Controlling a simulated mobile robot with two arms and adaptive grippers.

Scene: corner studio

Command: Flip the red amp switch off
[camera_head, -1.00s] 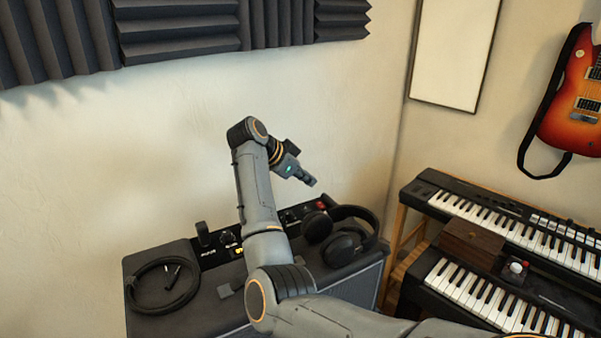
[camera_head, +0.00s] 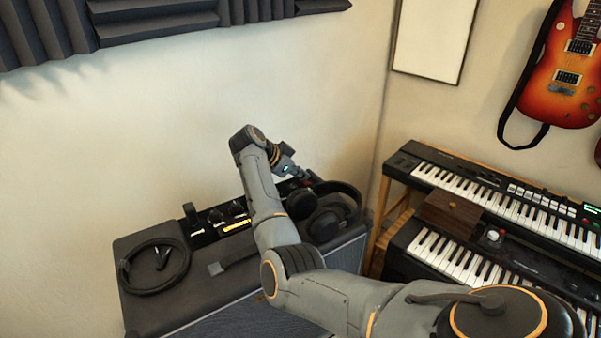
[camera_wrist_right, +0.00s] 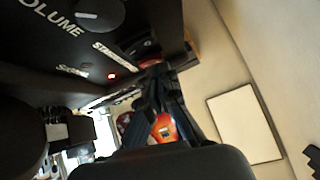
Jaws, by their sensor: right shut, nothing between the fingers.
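The amp (camera_head: 150,237) stands against the wall with its dark control panel (camera_head: 203,232) along the back. My right gripper (camera_head: 303,176) reaches down to the right end of that panel, its fingers shut and empty. In the right wrist view the closed fingertips (camera_wrist_right: 152,70) are close to the panel (camera_wrist_right: 45,55), near the "STANDBY" lettering. My left gripper is not in view.
Headphones (camera_head: 331,222) lie on the amp's right end, close under my right arm. A coiled cable (camera_head: 125,268) lies on its left end. Two keyboards (camera_head: 500,190) stand to the right, with a wooden box (camera_head: 452,214) between them.

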